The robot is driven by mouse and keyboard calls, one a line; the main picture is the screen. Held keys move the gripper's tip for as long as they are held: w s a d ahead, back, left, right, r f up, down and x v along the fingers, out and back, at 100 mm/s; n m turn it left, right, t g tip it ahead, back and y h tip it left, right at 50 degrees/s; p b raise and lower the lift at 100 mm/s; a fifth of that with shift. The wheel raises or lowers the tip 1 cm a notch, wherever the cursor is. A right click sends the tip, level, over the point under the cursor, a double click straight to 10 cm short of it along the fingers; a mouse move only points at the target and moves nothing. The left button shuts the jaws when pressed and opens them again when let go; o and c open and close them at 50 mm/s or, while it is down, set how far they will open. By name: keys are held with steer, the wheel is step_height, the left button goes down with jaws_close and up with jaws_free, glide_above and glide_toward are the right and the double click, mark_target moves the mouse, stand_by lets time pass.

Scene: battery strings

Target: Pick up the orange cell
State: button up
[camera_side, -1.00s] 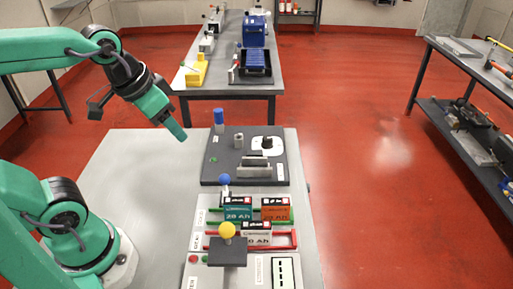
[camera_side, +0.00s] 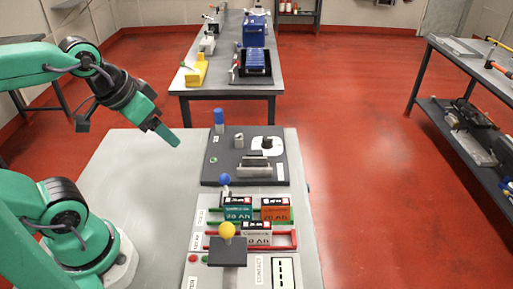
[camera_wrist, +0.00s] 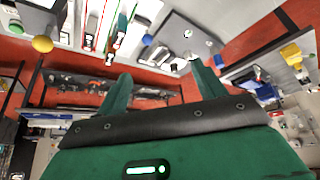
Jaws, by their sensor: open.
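The orange cell (camera_side: 276,210) is an orange block with a black and white top. It stands at the right of the cell rack in the side view, beside a teal cell (camera_side: 238,209). A white cell (camera_side: 256,233) stands in front of them. My gripper (camera_side: 172,139) is in the air at the upper left of the bench, well apart from the cells. In the wrist view my gripper (camera_wrist: 162,88) shows two green fingers spread apart with nothing between them. I cannot pick out the orange cell surely in the wrist view.
A yellow ball knob (camera_side: 227,230) and a blue ball knob (camera_side: 225,179) stand up near the cells. A dark fixture plate (camera_side: 215,172) with a blue post (camera_side: 219,117) lies behind the rack. The bench's left part (camera_side: 130,185) is clear.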

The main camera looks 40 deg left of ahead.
steer(key=shift+w, duration=0.1)
steer(key=m+g, duration=0.6)
steer(key=m, duration=2)
glide_above(276, 201)
steer(key=f, duration=1.3)
steer(key=shift+a+f, duration=0.1)
steer(key=shift+a, duration=0.15)
steer(key=shift+d+f+m, duration=0.2)
steer(key=shift+m, duration=0.2)
steer(key=shift+f, duration=3.85)
steer(key=c, duration=0.9)
